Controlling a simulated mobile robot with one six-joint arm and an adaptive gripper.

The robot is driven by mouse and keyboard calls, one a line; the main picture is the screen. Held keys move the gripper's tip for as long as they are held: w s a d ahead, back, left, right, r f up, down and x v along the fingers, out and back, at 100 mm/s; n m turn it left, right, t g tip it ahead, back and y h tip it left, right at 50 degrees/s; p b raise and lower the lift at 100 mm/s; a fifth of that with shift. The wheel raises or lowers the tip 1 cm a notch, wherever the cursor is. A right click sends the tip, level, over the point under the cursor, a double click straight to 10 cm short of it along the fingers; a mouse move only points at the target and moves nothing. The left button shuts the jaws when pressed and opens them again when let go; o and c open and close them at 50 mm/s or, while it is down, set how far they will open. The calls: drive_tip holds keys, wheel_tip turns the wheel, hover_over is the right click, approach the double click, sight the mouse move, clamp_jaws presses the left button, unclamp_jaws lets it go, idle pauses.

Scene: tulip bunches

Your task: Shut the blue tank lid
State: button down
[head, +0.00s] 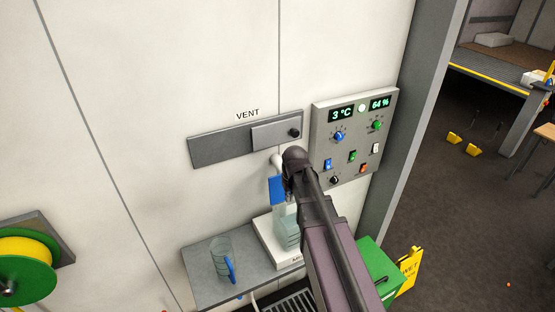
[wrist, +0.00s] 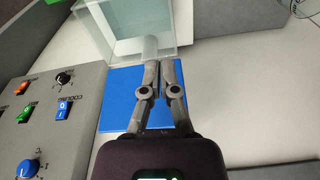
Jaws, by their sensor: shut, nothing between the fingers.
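The clear tank (head: 284,236) stands on a white base on a small grey shelf against the wall. Its blue lid (head: 276,190) stands raised, roughly upright, above the tank. In the wrist view the lid (wrist: 118,92) lies behind and beside my fingers, and the tank's clear walls (wrist: 128,30) show beyond the tips. My gripper (wrist: 158,64) is shut and empty, its fingertips over the lid near the tank. Whether they touch the lid I cannot tell. In the head view my arm hides the fingers and part of the tank.
A control panel (head: 350,150) with knobs and switches is on the wall beside the tank. A vent slider (head: 275,133) is above. A green box (head: 378,265) and yellow sign (head: 409,270) are lower right.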

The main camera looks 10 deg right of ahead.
drive_tip(key=w+a+r+n+t+p, duration=0.1)
drive_tip(key=w+r+p, duration=0.7)
drive_tip(key=w+r, duration=0.2)
drive_tip(key=shift+w+a+r+n+p, duration=0.25)
drive_tip(key=shift+w+r+n+p, duration=0.1)
drive_tip(key=shift+w, duration=0.4)
drive_tip(key=shift+f, duration=0.2)
drive_tip(key=b+x, duration=0.9)
drive_tip(key=shift+a+f+b, duration=0.2)
drive_tip(key=shift+f+b, duration=0.15)
drive_tip(key=shift+b, duration=0.05)
drive_tip(key=shift+w, duration=0.1)
